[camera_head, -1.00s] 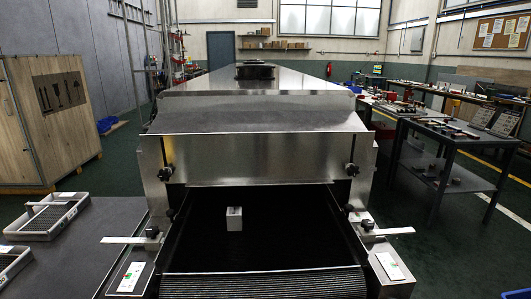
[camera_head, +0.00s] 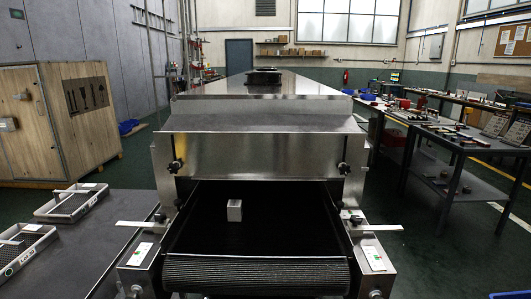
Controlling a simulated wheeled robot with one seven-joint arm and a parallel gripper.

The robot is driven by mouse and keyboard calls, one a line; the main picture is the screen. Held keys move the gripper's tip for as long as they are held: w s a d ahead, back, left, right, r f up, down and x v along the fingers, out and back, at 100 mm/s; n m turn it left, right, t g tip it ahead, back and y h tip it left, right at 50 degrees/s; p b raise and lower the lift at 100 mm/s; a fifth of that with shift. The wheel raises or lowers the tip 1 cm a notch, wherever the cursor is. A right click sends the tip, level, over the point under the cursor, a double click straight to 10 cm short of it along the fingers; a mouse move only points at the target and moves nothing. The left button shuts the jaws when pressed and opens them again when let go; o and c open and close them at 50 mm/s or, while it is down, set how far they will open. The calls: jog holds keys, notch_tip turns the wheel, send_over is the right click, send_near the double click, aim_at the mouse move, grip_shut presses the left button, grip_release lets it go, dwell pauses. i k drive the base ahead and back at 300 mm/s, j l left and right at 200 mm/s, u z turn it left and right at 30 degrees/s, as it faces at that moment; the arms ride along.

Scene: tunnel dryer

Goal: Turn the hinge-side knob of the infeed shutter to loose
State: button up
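The tunnel dryer's infeed stands straight ahead in the head view, with a steel shutter plate (camera_head: 258,157) across its opening. A black knob (camera_head: 176,166) sits at the plate's left end and another black knob (camera_head: 344,168) at its right end. Lower black knobs sit beside the belt, one at the left (camera_head: 160,215) and one at the right (camera_head: 356,219). I cannot tell which knob is on the hinge side, or how any is set. My gripper is not in view.
Flat metal strips stick out at left (camera_head: 137,224) and right (camera_head: 382,227). Wire trays (camera_head: 72,203) lie on the left table; a wooden crate (camera_head: 88,125) stands behind. A workbench (camera_head: 455,150) is at right.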

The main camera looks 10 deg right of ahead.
aim_at(174, 167)
jog(key=i+j, duration=0.25)
jog(key=j, duration=0.15)
jog(key=i+j, duration=0.25)
jog(key=j, duration=0.2)
jog(key=i+j+u, duration=0.1)
jog(key=j, duration=0.3)
jog(key=i, duration=0.1)
